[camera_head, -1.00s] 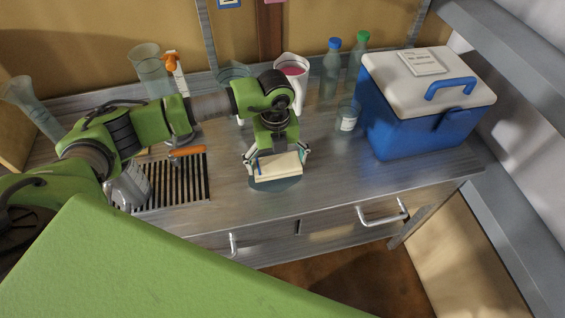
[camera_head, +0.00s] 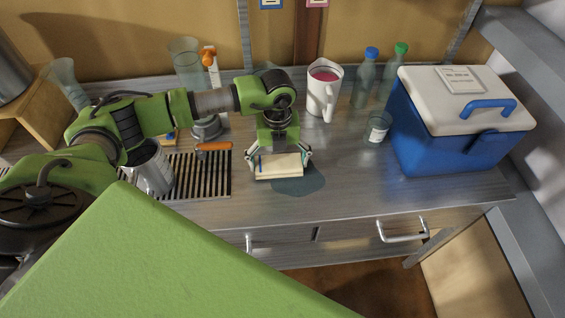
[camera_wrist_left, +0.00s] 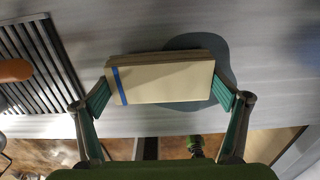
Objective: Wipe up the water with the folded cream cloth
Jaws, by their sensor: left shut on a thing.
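The folded cream cloth (camera_head: 277,170), with a blue stripe near its left end, is in my left gripper (camera_head: 279,164). The fingers press on its two ends, and the cloth also shows in the left wrist view (camera_wrist_left: 165,84). The water (camera_head: 305,186) is a dark, rounded puddle on the metal bench, partly hidden under the cloth and reaching out to its right and front. It shows behind and right of the cloth in the wrist view (camera_wrist_left: 222,62). I cannot tell whether the cloth touches the bench. My right gripper is not in view.
A slatted drain grille (camera_head: 205,180) with an orange-handled tool (camera_head: 213,146) and a metal can (camera_head: 150,170) lies left. A white jug (camera_head: 322,92) of pink liquid, a glass jar (camera_head: 377,128), two bottles and a blue cooler (camera_head: 450,140) stand right. Bench is clear right of the puddle.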

